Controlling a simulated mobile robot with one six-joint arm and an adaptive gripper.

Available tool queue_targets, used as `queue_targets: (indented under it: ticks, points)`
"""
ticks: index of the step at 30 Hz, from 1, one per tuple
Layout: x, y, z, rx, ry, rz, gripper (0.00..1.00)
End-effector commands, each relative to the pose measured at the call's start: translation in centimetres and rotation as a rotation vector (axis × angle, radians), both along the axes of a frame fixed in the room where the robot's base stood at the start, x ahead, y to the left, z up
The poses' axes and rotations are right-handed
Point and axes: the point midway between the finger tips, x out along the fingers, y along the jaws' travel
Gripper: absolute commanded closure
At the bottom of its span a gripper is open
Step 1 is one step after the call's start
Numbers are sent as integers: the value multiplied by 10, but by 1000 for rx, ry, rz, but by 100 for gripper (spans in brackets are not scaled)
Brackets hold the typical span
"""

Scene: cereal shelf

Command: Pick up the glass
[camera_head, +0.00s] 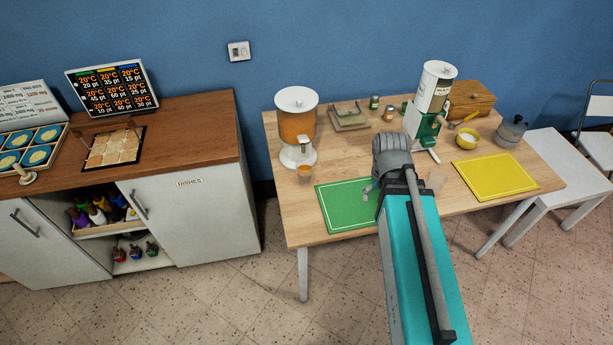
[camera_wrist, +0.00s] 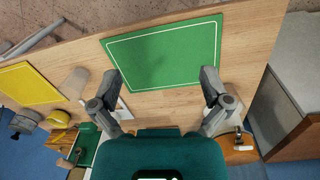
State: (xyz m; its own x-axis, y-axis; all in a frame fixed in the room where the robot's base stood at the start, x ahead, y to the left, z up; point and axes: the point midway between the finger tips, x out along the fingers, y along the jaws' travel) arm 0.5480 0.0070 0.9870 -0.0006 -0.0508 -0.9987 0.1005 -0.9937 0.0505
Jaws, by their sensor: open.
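A clear empty glass (camera_head: 436,178) stands on the table between the two mats, just right of my arm. It also shows in the wrist view (camera_wrist: 75,82), left of the fingers. A second glass with orange liquid (camera_head: 305,172) stands under the juice dispenser's spout. My gripper (camera_wrist: 161,77) is open with nothing between its fingers. It is over the green mat (camera_head: 340,207), apart from both glasses. In the head view my arm hides part of the gripper and of the mat's right side.
On the table (camera_head: 292,230) stand a juice dispenser (camera_head: 297,125), a green and white dispenser (camera_head: 433,95), a yellow bowl (camera_head: 467,139), a grey pot (camera_head: 511,131) and a wooden box (camera_head: 470,98). A yellow mat (camera_head: 497,176) lies flat at right. A cabinet (camera_head: 195,210) stands at left.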

Motion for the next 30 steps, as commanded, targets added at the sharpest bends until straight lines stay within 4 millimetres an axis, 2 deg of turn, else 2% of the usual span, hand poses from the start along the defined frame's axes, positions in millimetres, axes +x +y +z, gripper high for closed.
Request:
queue_targets:
  ticks: [1,8,17,23,30]
  points:
    - [8,7,-12,-21,1,48,0]
    - [41,29,-49,-169,22,334,0]
    - [90,77,-94,-419,95,789,0]
    - [120,121,-118,-593,172,1075,0]
    - [149,184,-141,-809,297,1389,0]
